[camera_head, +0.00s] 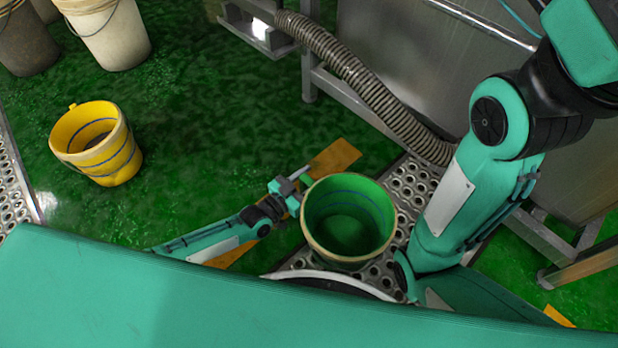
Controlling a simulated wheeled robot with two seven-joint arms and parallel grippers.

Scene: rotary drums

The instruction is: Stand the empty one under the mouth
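A green bucket (346,251) with a blue line around its inside stands upright just in front of me; no contents show in it. My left gripper (296,188) is at the left side of its rim, close to or touching it; whether its fingers are shut on the rim is unclear. A yellow bucket (121,160) with blue lines stands on the green floor at left; something greyish shows inside. My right arm comes down from the upper right to the bucket's right side, and its gripper is hidden. I cannot make out a mouth.
A white bucket (118,38) and a grey bucket (26,42) stand at the upper left. A ribbed hose (362,88) runs beside a steel machine (400,60). Perforated metal plate (412,186) lies near the green bucket.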

